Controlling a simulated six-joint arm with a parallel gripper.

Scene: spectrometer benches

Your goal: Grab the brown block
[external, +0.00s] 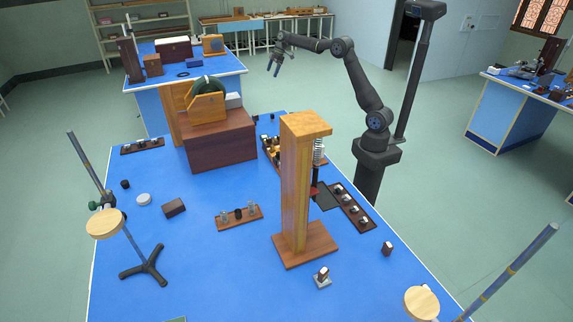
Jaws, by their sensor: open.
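Several brown things stand on the blue bench (190,270) in the external view, and I cannot tell which one is the brown block. A small dark brown block (174,208) lies on the left half of the bench. A large brown box (220,143) stands at the back with a wooden piece on top. A small reddish-brown piece (387,248) sits near the right edge. My gripper (276,68) is open and empty, high above and beyond the bench's back edge, pointing down, well apart from all of these.
A tall wooden stand (295,190) rises mid-bench. A dark tray of weights (349,207) lies to its right. A tripod stand (144,270) and a white disc (144,199) are at left. A low wooden rack (239,217) lies between. The front left bench is mostly clear.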

